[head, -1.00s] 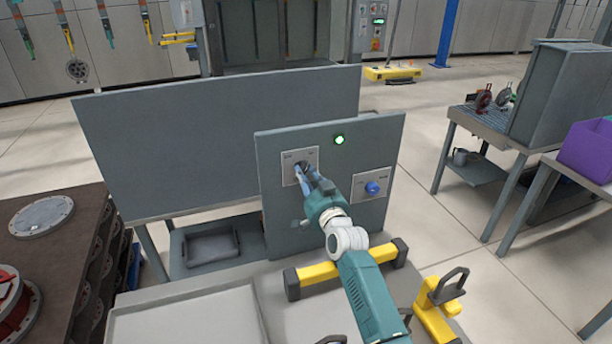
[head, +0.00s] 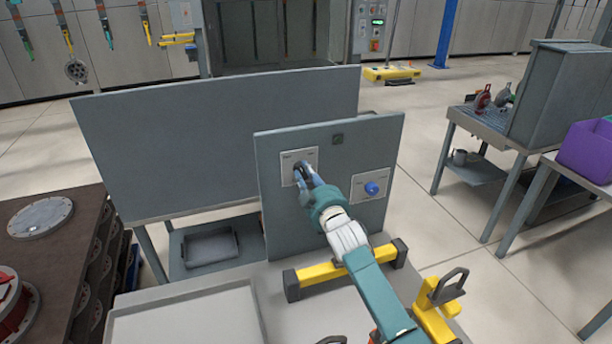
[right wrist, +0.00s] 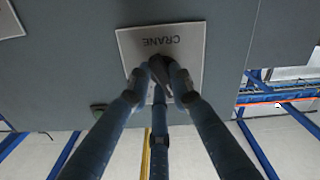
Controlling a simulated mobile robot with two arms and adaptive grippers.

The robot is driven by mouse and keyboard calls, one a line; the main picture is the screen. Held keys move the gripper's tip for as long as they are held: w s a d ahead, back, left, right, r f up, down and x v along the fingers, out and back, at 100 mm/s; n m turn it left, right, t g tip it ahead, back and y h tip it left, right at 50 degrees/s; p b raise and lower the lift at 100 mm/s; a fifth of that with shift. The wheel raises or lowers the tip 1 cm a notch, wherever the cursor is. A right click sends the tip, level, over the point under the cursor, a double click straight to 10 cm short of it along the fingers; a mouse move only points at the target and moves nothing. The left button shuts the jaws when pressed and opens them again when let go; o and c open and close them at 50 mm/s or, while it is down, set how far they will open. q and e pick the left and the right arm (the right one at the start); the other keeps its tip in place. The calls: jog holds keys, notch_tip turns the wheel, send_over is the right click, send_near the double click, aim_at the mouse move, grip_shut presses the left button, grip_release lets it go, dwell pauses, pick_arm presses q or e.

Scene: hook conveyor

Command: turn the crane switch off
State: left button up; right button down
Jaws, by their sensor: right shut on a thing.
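The grey upright panel (head: 285,222) carries a light plate (head: 290,156), which reads "CRANE" upside down in the right wrist view (right wrist: 162,41). My right gripper (head: 300,172) is shut on the dark crane switch knob (right wrist: 157,66) in the middle of that plate. The fingers hide most of the knob, so its exact pointing is hard to read. The indicator lamp (head: 337,139) above and right of the plate is dark. My left gripper is not in view.
A second plate with a blue knob (head: 372,188) sits on the panel to the right. A yellow bar with black ends (head: 325,271) lies in front of the panel, with a yellow stand (head: 435,310) nearer. A large blank board (head: 215,130) stands behind.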

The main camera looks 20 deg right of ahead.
jog(key=shift+n, duration=1.6)
jog(key=c, duration=1.5)
grip_release()
jog(key=shift+c, duration=0.2)
jog(key=s, duration=1.2)
jog(key=shift+d, duration=0.2)
